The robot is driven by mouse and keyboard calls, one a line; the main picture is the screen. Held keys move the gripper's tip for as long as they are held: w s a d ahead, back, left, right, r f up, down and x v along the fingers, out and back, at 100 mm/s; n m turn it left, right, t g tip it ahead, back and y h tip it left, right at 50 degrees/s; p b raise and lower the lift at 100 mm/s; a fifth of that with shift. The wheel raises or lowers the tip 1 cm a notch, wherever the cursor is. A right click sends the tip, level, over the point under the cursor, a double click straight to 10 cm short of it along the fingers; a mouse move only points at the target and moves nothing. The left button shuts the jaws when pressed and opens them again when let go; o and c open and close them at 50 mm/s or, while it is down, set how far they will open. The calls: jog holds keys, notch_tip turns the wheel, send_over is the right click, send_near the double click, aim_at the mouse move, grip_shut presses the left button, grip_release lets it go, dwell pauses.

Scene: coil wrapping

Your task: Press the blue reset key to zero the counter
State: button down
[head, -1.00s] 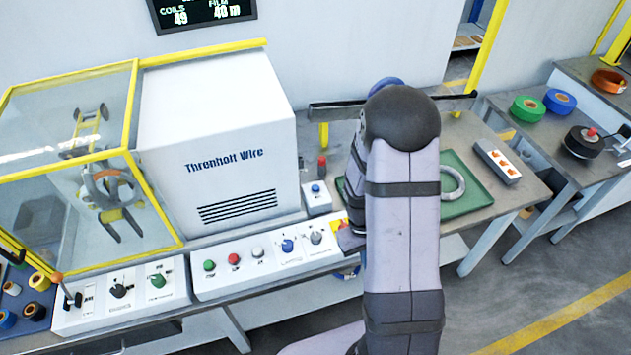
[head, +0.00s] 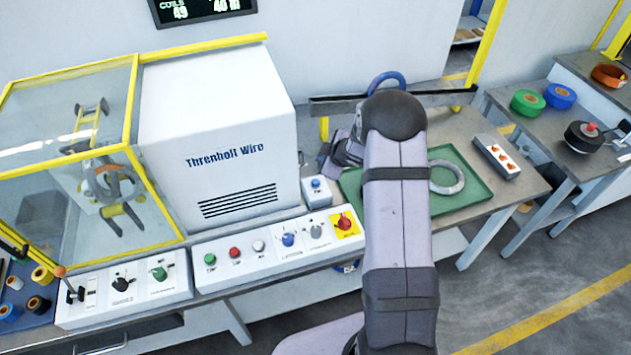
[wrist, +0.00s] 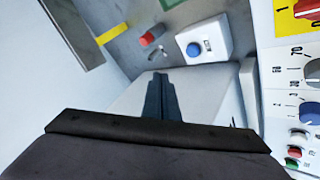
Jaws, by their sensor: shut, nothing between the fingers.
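The blue reset key (head: 316,183) is a round button on a small white box beside the right end of the machine housing. In the wrist view the blue key (wrist: 194,49) shows unobstructed, ahead and to the right of my fingertips. My gripper (wrist: 160,76) is shut and empty, apart from the key, with its dark fingers together. In the head view my wrist is just behind and right of the key box, and the fingertips are hard to make out. The counter display (head: 203,8) is on the wall, partly cut off by the top edge.
The control panel (head: 214,282) with buttons and knobs runs along the front, with a red rotary switch (head: 345,222) on yellow at its right end. A red-capped post (wrist: 152,36) stands near the key box. A green tray (head: 476,205) holds a grey coil (head: 446,188).

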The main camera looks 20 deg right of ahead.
jog(key=shift+w+a+r+y, duration=0.3)
jog(key=shift+a+r+y, duration=0.15)
jog(key=shift+a, duration=0.3)
jog(key=shift+f, duration=0.1)
jog(key=b, duration=0.7)
send_over(318, 185)
notch_tip(318, 185, down, 7)
jog(key=shift+r, duration=0.1)
jog(key=shift+f+b, duration=0.8)
jog(key=shift+f, duration=0.1)
jog(key=shift+f, duration=0.2)
dwell(0.8)
jog(key=shift+f, duration=0.25)
